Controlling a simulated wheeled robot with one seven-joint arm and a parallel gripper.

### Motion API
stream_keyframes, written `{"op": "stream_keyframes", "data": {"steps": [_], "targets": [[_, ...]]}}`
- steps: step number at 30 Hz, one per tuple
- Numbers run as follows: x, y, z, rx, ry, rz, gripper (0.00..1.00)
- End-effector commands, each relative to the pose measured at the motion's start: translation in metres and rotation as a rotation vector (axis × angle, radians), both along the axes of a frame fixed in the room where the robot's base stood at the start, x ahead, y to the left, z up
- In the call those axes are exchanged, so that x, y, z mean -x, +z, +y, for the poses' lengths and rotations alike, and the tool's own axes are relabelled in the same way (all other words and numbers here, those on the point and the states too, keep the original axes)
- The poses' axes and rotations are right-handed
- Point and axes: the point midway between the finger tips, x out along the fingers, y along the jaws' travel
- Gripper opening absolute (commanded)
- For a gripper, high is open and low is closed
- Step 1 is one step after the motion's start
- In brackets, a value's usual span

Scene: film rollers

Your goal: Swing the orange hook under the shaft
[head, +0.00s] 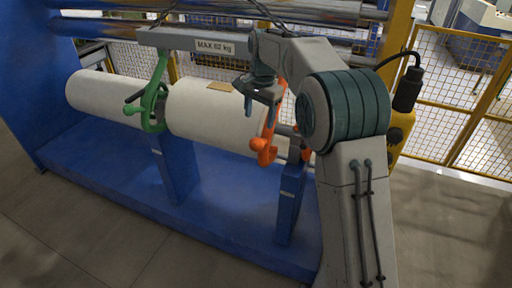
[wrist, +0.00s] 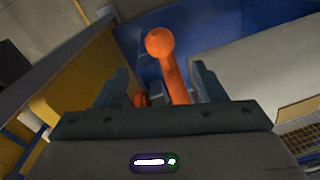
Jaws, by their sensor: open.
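The orange hook (head: 266,148) hangs at the right end of the near white roll, below the lifting beam (head: 178,40). Its ball-tipped arm (wrist: 172,68) shows in the wrist view between my fingers. The grey shaft (head: 284,130) shows as a short stub right of the hook; I cannot tell whether the hook is under it. My gripper (head: 261,112) is open, pointing down beside the hook's upper part. In the wrist view, my gripper (wrist: 162,80) has a gap on both sides of the orange arm. The green hook (head: 152,108) is around the shaft between the two rolls.
The near white roll (head: 210,115) and far white roll (head: 97,96) lie above a blue base (head: 125,165) with blue posts (head: 290,205). Metal rollers (head: 290,10) run above. A yellow post (head: 397,35) and fencing stand at the right. The floor in front is clear.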

Motion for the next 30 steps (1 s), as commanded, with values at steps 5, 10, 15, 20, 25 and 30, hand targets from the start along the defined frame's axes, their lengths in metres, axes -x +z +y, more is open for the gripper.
{"op": "stream_keyframes", "data": {"steps": [5, 10, 15, 20, 25, 30], "targets": [[0.000, -0.025, 0.002, 0.001, 0.001, 0.004, 0.64], [-0.002, -0.061, 0.004, 0.002, 0.002, 0.005, 0.64], [-0.003, -0.095, 0.007, 0.001, 0.003, 0.003, 0.64], [-0.005, -0.119, 0.008, 0.001, 0.003, 0.002, 0.64], [-0.005, -0.131, 0.009, 0.001, 0.003, -0.001, 0.64], [-0.006, -0.133, 0.009, 0.000, 0.002, -0.002, 0.64]]}}
